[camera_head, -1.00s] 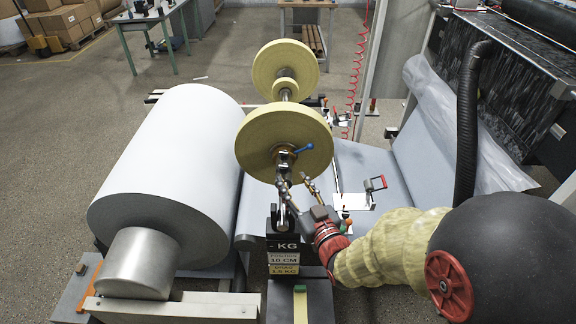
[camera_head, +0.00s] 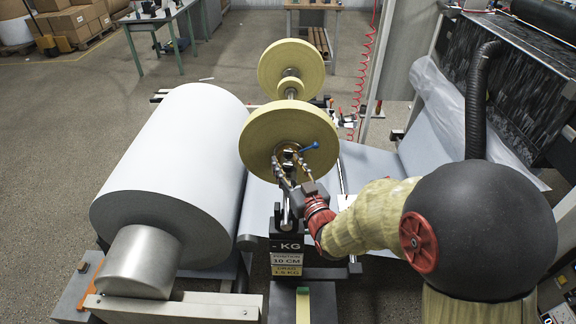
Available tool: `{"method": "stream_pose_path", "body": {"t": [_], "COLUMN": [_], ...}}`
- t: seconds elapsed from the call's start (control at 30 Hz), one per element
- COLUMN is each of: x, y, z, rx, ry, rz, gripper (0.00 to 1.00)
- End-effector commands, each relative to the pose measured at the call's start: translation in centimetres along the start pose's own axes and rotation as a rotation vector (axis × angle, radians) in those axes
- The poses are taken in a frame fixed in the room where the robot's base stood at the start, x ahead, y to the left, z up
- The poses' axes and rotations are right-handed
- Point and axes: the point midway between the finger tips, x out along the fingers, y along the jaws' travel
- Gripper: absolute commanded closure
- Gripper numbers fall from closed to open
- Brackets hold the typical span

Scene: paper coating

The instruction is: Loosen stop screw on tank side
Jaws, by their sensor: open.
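A blue-handled stop screw (camera_head: 309,147) sits at the hub of the near yellow disc (camera_head: 270,140), on the shaft in front of it. My gripper (camera_head: 293,163) is open, its two fingers pointing up at the hub, one to the left and one to the right, just below the blue handle. Whether a finger touches the handle or the hub cannot be told. The gripper's palm and my arm come in from the lower right. I cannot make out a tank or its side for certain.
A second yellow disc (camera_head: 288,66) is behind.

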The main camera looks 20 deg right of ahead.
Motion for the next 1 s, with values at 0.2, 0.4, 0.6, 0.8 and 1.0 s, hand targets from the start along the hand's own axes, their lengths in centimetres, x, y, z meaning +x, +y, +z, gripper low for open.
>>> {"method": "stream_pose_path", "body": {"t": [0.2, 0.4, 0.6, 0.8, 1.0], "x": [-0.02, -0.03, -0.03, -0.03, -0.03], "y": [0.01, 0.01, 0.01, 0.01, 0.05], "z": [-0.02, -0.01, -0.01, -0.01, 0.0], "rx": [0.0, 0.0, 0.0, 0.0, 0.0], "ry": [0.0, 0.0, 0.0, 0.0, 0.0], "rz": [0.0, 0.0, 0.0, 0.0, -0.007], "gripper": [0.67, 0.79, 0.9, 1.0, 1.0]}}
